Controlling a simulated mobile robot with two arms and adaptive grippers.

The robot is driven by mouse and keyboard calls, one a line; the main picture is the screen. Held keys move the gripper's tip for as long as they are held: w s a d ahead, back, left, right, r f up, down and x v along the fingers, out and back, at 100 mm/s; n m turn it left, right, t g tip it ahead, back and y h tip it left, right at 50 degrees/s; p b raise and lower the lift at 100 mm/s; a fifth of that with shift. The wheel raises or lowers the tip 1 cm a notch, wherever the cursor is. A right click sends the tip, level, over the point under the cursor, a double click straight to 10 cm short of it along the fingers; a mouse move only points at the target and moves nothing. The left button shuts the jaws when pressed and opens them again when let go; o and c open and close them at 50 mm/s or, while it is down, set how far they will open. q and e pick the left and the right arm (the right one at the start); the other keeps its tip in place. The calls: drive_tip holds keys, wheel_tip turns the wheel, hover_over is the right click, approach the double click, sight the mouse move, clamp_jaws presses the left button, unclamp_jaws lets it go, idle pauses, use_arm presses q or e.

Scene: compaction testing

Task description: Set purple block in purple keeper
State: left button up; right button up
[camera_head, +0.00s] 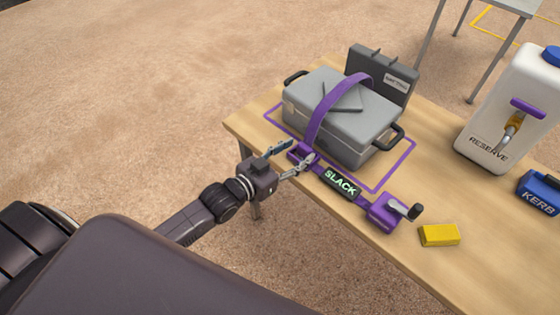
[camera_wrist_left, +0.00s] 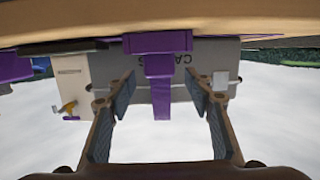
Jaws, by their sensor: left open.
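A purple strap (camera_head: 321,113) runs over a grey case (camera_head: 345,108) on the table. Its near end comes down to a purple block-like piece (camera_head: 300,152) at the left end of a bar reading "SLACK". I cannot tell block from keeper there. My left gripper (camera_head: 291,158) is open beside this piece at the table's near edge. In the left wrist view, the purple piece (camera_wrist_left: 159,67) shows between and beyond the open fingers (camera_wrist_left: 160,88), with gaps on both sides. A purple housing with a crank (camera_head: 383,213) sits at the bar's right end. My right gripper is not in view.
A purple outline (camera_head: 398,165) surrounds the case on the wooden table (camera_head: 470,255). A yellow block (camera_head: 439,235) lies right of the crank. A white "RESERVE" jug (camera_head: 490,125) and a blue "KERB" box (camera_head: 540,192) stand farther right. Open ground lies left of the table.

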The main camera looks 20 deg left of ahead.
use_arm(q)
drive_tip(key=v, duration=0.8)
